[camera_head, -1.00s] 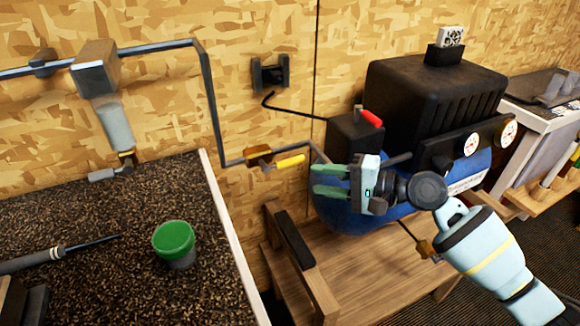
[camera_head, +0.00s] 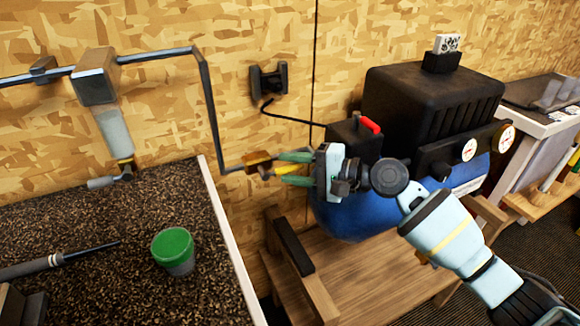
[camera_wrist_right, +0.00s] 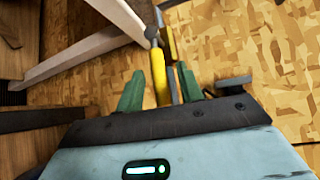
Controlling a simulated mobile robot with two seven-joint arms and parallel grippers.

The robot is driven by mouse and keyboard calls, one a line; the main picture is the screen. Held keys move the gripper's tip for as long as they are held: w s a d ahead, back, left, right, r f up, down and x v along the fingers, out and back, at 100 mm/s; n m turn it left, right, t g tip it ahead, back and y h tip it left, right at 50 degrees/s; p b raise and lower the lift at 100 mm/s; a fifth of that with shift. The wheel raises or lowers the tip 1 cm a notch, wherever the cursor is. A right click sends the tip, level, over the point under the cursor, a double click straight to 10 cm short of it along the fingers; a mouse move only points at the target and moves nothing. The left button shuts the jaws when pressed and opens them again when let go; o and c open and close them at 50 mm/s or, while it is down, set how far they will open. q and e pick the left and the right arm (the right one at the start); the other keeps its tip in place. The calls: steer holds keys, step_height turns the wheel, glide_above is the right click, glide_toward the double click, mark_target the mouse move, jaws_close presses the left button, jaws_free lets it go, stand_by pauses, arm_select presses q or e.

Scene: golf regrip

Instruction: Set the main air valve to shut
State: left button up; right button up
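The main air valve (camera_head: 258,160) is a brass body on the grey pipe along the wall, left of the blue compressor. Its yellow lever (camera_head: 284,169) points right, along the pipe. My right gripper (camera_head: 294,169) is open, with its green fingers above and below the lever in the head view. In the right wrist view the yellow lever (camera_wrist_right: 160,75) runs between the two spread fingers of the gripper (camera_wrist_right: 160,90), with gaps on both sides. I cannot tell whether either finger touches it. My left gripper is not in view.
The compressor (camera_head: 350,215) with a red switch (camera_head: 369,124) stands on a wooden stand (camera_head: 355,270) close to my right gripper. A speckled bench (camera_head: 90,225) on the left holds a green-lidded cup (camera_head: 172,250). A filter unit (camera_head: 97,85) hangs on the pipe.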

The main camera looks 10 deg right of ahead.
steer(key=shift+w+a, duration=0.25)
steer(key=shift+a, duration=0.1)
steer(key=shift+c, duration=0.4)
steer(key=shift+f, duration=0.1)
jaws_close()
